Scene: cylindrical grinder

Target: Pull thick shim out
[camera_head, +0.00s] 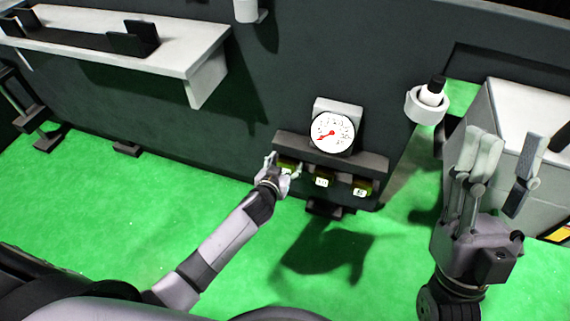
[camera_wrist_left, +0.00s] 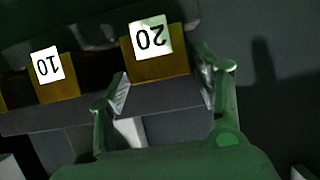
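A shim marked 20 (camera_wrist_left: 157,66), with a yellow-brown front and a white label, sits in the holder in the left wrist view. My left gripper (camera_wrist_left: 163,80) is open, with one finger on each side of it; I cannot tell whether they touch it. In the head view my left gripper (camera_head: 283,165) is at the leftmost shim (camera_head: 287,166) and partly covers it. Beside it are a middle shim (camera_head: 322,180) and a right shim (camera_head: 362,187). My right gripper (camera_head: 505,160) is open and empty at the right.
A round gauge (camera_head: 333,131) stands above the shim holder (camera_head: 340,155). A white ring with a bottle-like part (camera_head: 427,103) is right of it. A pale shelf (camera_head: 180,50) is at upper left, and a pale cabinet (camera_head: 510,105) stands behind my right gripper. The green floor (camera_head: 130,200) is mostly clear.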

